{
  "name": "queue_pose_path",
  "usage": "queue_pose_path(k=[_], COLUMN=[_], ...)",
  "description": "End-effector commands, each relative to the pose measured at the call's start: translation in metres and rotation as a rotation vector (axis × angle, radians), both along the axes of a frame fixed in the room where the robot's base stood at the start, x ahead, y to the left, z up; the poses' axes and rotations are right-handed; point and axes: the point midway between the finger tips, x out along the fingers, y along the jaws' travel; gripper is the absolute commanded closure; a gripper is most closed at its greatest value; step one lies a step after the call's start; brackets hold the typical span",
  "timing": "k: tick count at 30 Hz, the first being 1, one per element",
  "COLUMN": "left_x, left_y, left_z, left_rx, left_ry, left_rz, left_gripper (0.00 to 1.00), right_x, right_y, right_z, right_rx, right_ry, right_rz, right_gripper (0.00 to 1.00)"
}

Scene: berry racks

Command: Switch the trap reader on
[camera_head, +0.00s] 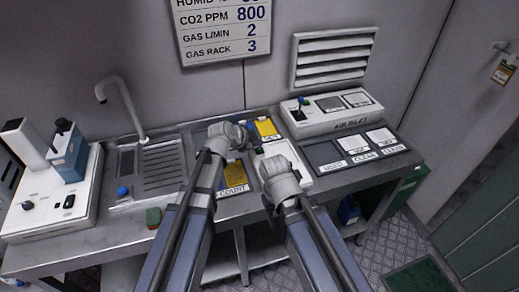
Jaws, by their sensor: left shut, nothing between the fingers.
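A white, low device (300,178) lies on the bench between and under my two grippers, partly hidden by the right one; I cannot tell for sure that it is the trap reader, and no switch on it shows clearly. Yellow cards lie beside it, one (235,174) by a COUNT label and one (266,128) behind. My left gripper (238,132) is shut and empty, over the bench left of the white device. My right gripper (272,168) is over the device's near part; its fingers are too unclear to judge.
At left stands a white unit (80,200) with a blue block and dark switches, beside a sink with a tap (122,105). At back right is a white box (335,118) with a blue-topped lever. Labelled dark trays (325,155) lie before it. A green-and-red block (153,217) lies near the front edge.

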Motion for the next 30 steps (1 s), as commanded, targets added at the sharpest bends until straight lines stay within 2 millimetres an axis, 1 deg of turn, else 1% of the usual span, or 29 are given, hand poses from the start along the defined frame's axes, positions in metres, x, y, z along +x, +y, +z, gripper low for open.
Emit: queue_pose_path(k=[8,17,30], left_x=[0.0000,0.0000,0.0000], left_y=[0.0000,0.0000,0.0000], left_z=[-0.0002,-0.0091,-0.0089], left_rx=[0.000,0.000,0.000], left_ry=[0.000,0.000,0.000], left_rz=[0.000,0.000,0.000], left_gripper=[1.00,1.00,1.00], right_x=[0.0000,0.0000,0.0000], right_y=[0.0000,0.0000,0.0000], right_z=[-0.0002,-0.0092,-0.0090], right_rx=[0.000,0.000,0.000], right_ry=[0.000,0.000,0.000], right_rz=[0.000,0.000,0.000], right_gripper=[0.50,0.50,0.50])
